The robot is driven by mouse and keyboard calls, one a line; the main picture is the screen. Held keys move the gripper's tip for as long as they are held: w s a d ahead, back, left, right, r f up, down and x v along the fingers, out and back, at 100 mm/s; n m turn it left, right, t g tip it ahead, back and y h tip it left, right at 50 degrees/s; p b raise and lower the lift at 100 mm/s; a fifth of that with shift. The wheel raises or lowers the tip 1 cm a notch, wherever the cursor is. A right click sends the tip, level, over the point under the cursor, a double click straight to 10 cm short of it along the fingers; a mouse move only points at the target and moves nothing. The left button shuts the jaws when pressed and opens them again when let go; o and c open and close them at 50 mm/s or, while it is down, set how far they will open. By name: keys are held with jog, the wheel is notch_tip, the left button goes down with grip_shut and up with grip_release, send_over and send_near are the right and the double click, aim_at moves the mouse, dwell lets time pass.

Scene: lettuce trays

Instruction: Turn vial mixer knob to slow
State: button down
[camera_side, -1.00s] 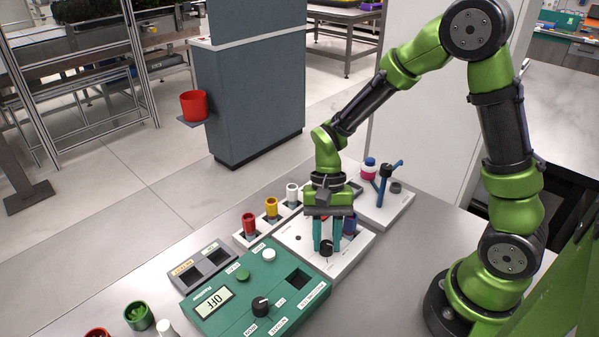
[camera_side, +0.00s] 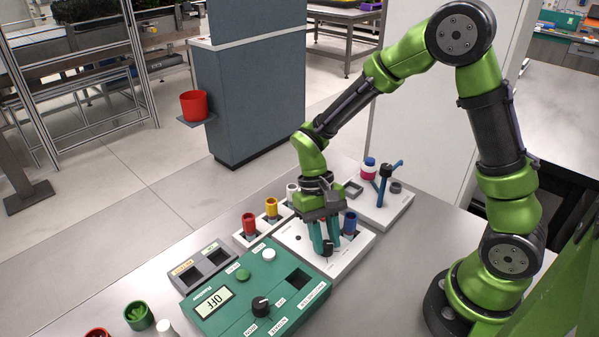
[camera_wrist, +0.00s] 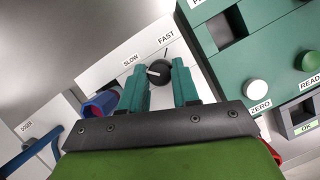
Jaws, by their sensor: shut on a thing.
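The vial mixer (camera_side: 352,262) is a white box on the table, with a black knob (camera_side: 328,249) on its near side. In the wrist view the knob (camera_wrist: 159,72) sits between my two teal fingers, near the SLOW label (camera_wrist: 131,60) and the FAST label (camera_wrist: 166,40). The knob's white pointer line points left, toward the SLOW side and away from FAST. My gripper (camera_side: 325,247) reaches down from above and is shut on the knob, with its wrist turned at an angle. A blue vial (camera_side: 350,223) stands in the mixer behind the fingers.
A green scale (camera_side: 225,316) reading OFF, with its own black knob (camera_side: 261,306), stands just left of the mixer. Red (camera_side: 249,224) and yellow (camera_side: 271,208) vials stand in a rack behind. A white stand with a blue lever (camera_side: 385,184) is at the right.

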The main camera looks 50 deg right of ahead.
jog(key=c, duration=0.8)
grip_release()
jog(key=shift+c, duration=0.2)
jog(key=shift+r, duration=0.1)
jog(key=v, duration=1.6)
jog(key=shift+w+r, duration=0.25)
jog(key=shift+r, duration=0.05)
jog(key=shift+d, duration=0.15)
jog(key=s+d+r+t, duration=0.1)
jog(key=s+r+t, duration=0.3)
jog(key=s+t, duration=0.7)
jog(key=shift+s+d+r, duration=0.2)
jog(key=shift+s+d, duration=0.05)
jog(key=shift+s, duration=0.2)
